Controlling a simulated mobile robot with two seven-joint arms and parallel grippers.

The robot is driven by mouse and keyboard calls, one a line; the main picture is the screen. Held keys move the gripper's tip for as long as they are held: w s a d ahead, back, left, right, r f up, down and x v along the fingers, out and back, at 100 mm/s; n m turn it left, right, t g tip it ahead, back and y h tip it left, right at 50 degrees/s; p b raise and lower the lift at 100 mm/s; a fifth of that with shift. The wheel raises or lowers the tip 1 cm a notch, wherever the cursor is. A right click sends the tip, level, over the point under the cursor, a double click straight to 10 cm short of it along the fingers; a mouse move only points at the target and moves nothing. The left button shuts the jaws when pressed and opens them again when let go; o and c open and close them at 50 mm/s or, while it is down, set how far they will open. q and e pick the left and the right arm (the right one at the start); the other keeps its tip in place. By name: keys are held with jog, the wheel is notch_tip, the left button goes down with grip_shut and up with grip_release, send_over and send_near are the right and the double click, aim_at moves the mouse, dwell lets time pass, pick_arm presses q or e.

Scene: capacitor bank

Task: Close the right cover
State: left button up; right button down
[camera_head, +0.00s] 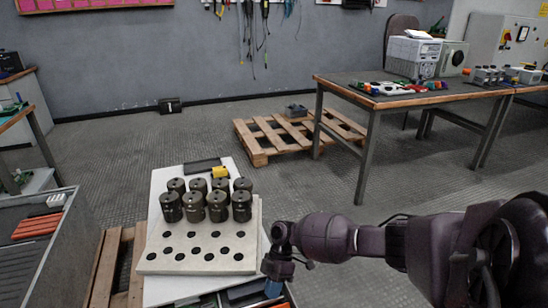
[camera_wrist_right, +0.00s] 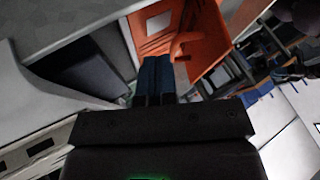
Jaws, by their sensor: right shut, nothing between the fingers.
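My right gripper (camera_head: 273,288) points down beside the right edge of a pale holder plate (camera_head: 200,262) in the head view. Its blue fingertips are together and empty; they also show in the right wrist view (camera_wrist_right: 155,80). The right cover cannot be made out for certain in either view. In the wrist view an orange panel or box (camera_wrist_right: 195,30) lies beyond the fingertips; whether they touch it cannot be told. My left gripper is not in view.
Several dark capacitors (camera_head: 217,206) stand at the plate's back, with empty holes in front. A wooden pallet (camera_head: 290,140) lies behind. A workbench (camera_head: 365,90) stands at the right. Grey drawers (camera_head: 35,262) stand at the left. Open floor lies between.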

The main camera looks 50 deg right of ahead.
jog(key=shift+x, duration=1.25)
jog(key=shift+r, duration=0.1)
